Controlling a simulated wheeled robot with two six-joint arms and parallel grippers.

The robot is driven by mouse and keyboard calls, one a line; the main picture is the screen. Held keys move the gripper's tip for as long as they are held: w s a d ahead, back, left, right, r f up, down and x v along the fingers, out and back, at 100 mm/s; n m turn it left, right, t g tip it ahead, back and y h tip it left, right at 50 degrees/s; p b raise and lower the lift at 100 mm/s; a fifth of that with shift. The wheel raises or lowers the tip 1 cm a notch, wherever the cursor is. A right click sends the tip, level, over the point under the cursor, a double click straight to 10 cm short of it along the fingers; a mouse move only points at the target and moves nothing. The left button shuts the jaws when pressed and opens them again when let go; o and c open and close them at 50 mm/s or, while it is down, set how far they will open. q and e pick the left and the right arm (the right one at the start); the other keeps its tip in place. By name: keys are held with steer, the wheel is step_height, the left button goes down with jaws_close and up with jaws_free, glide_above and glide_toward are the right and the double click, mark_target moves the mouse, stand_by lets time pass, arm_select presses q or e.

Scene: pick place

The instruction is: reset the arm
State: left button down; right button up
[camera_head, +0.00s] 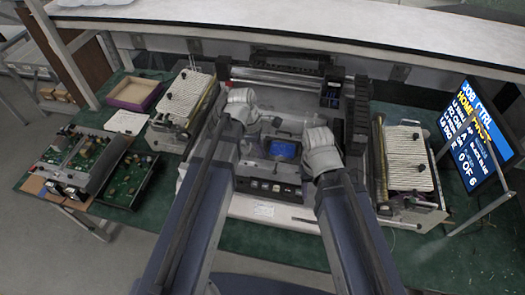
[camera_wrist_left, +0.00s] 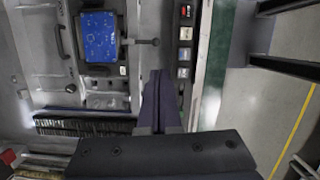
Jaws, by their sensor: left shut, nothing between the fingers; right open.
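My left gripper (camera_wrist_left: 160,78) is shut and empty in the left wrist view, its dark fingers together above the grey machine beside a row of buttons. In the head view my left arm's pale wrist (camera_head: 240,104) is over the left part of the machine; its fingers are hard to make out. My right gripper (camera_head: 320,150) is open at the end of the right arm, over the machine's right part; its fingers are mostly hidden by the wrist. A blue board (camera_head: 284,150) lies in the machine between the two wrists; it also shows in the left wrist view (camera_wrist_left: 100,36).
White-topped racks stand left (camera_head: 185,95) and right (camera_head: 409,158) of the machine. Green circuit boards (camera_head: 90,160) and an open box (camera_head: 134,93) lie on the green table at the left. A monitor (camera_head: 478,133) stands at the right. The table's front right (camera_head: 440,260) is clear.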

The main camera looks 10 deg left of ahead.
arm_select(q)
steer(key=shift+s+f, duration=0.1)
steer(key=s+d+f+m+b, duration=0.1)
steer(key=m, duration=0.1)
steer(key=s+d+f+m+b, duration=0.1)
steer(key=s+f+m, duration=0.1)
steer(key=m, duration=0.1)
steer(key=s+d+f+m+y+b, duration=0.1)
steer(key=m+b, duration=0.1)
steer(key=m, duration=0.1)
steer(key=shift+s+d+f, duration=0.1)
steer(key=shift+s+f, duration=0.05)
steer(key=shift+s, duration=0.1)
steer(key=s+d+f+m+y+b, duration=0.2)
steer(key=s+m, duration=0.4)
steer(key=m, duration=0.8)
step_height(320, 180, down, 3)
steer(key=y+b, duration=0.1)
steer(key=b, duration=0.1)
steer(key=shift+s+d+m+b, duration=0.35)
steer(key=shift+d+m+b, duration=0.05)
arm_select(e)
step_height(320, 180, down, 9)
arm_select(q)
steer(key=shift+r, duration=0.1)
arm_select(e)
steer(key=shift+r, duration=0.1)
